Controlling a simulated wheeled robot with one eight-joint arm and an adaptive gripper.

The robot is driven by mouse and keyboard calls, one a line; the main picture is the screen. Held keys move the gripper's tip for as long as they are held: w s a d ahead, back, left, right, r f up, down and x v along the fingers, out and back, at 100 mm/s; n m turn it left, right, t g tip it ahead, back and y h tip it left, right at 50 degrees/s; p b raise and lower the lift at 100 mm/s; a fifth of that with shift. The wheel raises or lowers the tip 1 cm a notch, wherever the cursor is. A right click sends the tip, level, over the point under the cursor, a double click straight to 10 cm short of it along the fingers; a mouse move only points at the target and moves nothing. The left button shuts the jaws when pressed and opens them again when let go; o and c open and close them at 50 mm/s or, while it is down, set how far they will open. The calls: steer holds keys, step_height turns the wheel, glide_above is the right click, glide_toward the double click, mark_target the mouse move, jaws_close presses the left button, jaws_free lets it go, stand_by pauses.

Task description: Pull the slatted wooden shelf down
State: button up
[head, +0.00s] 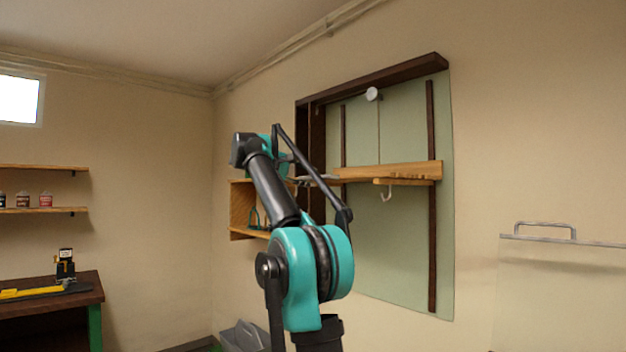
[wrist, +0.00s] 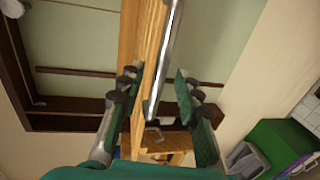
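The wooden shelf (head: 415,170) is mounted across a pale green wall panel between two dark vertical rails. In the wrist view the shelf's wood (wrist: 150,40) runs up the middle, with a bright metal bar (wrist: 165,60) along its right side. My gripper (wrist: 156,85) is open, one finger on each side of the shelf's wood and the bar. The left finger overlaps the wood's edge in the picture; I cannot tell whether it touches. A gap shows between the right finger and the bar. In the head view my arm reaches the shelf's left end and largely hides the gripper.
A pale hook (head: 387,195) hangs under the shelf. A white round knob (head: 372,94) with a cord is above it. A dark wooden frame (head: 380,80) borders the panel's top and left. A small wooden wall box (head: 241,205) is behind my arm. A metal handle (head: 545,228) is at right.

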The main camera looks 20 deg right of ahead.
steer(key=shift+x, duration=1.3)
steer(key=shift+c, duration=0.3)
jaws_close()
